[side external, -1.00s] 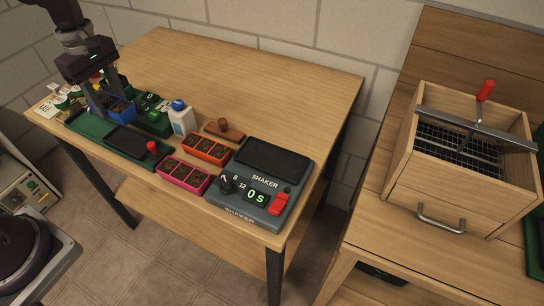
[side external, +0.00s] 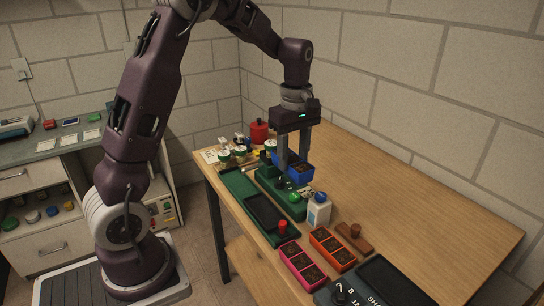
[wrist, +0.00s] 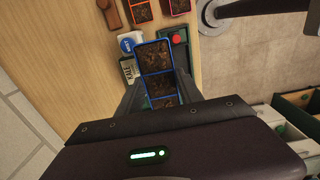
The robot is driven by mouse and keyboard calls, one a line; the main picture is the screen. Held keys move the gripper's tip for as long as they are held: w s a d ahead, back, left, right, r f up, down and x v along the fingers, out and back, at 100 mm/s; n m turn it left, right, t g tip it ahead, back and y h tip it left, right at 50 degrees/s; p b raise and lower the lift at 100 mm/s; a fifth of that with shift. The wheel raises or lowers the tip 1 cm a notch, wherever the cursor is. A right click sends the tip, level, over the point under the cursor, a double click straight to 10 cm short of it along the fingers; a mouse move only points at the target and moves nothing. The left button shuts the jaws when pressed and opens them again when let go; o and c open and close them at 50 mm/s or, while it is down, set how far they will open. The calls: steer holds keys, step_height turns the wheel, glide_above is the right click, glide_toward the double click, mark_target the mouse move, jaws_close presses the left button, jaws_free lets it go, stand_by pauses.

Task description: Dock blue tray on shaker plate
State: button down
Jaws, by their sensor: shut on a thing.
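The blue tray (side external: 302,173) holds dark soil in compartments. My gripper (side external: 293,167) is shut on it, with one finger on its near side and the other mostly behind. The tray is over or just behind the green unit at the table's left part; its exact height is hard to tell. The wrist view shows the tray (wrist: 157,70) between the fingers, its lower end hidden by my gripper body. The shaker plate (side external: 388,282) is a dark flat pad at the bottom edge of the side view, partly cut off, well away from the tray. It appears empty where visible.
A pink tray (side external: 303,263) and an orange tray (side external: 333,248) stand beside the shaker. The table's back right is clear.

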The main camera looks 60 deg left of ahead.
steer(key=w+d, duration=0.3)
steer(key=d, duration=0.5)
steer(key=w+d, duration=0.3)
steer(key=d, duration=0.5)
glide_above(397, 290)
steer(key=shift+f, duration=5.75)
steer(key=shift+d+f, duration=0.1)
steer(key=shift+f, duration=0.5)
steer(key=c, duration=1.1)
jaws_free()
steer(key=shift+o, duration=0.2)
